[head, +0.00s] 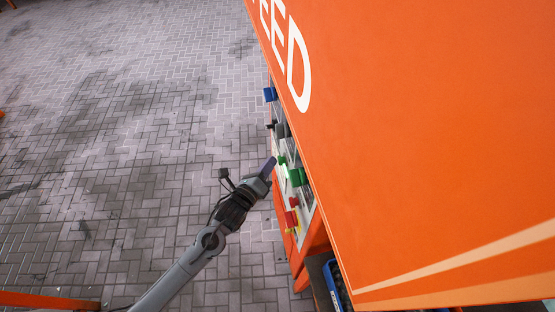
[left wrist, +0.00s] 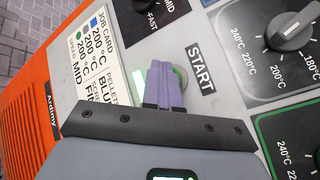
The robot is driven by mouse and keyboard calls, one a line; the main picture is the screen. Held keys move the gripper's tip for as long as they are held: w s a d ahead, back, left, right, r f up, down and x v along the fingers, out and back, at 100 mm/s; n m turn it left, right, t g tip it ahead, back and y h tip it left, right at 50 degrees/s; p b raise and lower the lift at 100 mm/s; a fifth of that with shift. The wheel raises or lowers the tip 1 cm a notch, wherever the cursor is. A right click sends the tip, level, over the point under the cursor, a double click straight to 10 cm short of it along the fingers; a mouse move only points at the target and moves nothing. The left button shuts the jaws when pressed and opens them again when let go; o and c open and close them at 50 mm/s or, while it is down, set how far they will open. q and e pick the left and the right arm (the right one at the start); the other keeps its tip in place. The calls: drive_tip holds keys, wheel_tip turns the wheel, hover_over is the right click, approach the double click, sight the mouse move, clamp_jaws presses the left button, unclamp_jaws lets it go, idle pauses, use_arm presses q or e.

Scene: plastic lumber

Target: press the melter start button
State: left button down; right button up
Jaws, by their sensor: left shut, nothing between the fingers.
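The start button (left wrist: 181,76) shows in the left wrist view as a round button with a pale rim and some green, beside the label START (left wrist: 201,70). It is partly hidden behind my left gripper (left wrist: 164,72), whose purple fingers are shut together and empty. The fingertips overlap the button in the picture; I cannot tell whether they touch it. In the head view my left gripper (head: 270,163) reaches the edge of the light control panel (head: 304,213) from the left. My right gripper is not in view.
A large orange housing (head: 430,150) overhangs the panel on the right. Dials, including a grey temperature knob (left wrist: 292,31), and a job card (left wrist: 93,62) sit around the button. A red control (head: 291,218) is lower on the panel. The paved floor (head: 120,130) at left is clear.

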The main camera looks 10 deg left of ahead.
use_arm(q)
drive_tip(key=shift+s+a+p, duration=0.3)
drive_tip(key=shift+s+a, duration=0.05)
drive_tip(key=shift+a, duration=0.25)
use_arm(e)
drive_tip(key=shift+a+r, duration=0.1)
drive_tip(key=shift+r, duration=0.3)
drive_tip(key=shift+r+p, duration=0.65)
drive_tip(key=shift+p, duration=0.05)
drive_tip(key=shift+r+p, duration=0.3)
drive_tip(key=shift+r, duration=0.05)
use_arm(q)
drive_tip(key=a, duration=0.1)
drive_tip(key=s+a, duration=0.1)
drive_tip(key=a, duration=0.1)
drive_tip(key=s+a, duration=0.1)
drive_tip(key=shift+s+a, duration=0.1)
drive_tip(key=shift+a, duration=0.15)
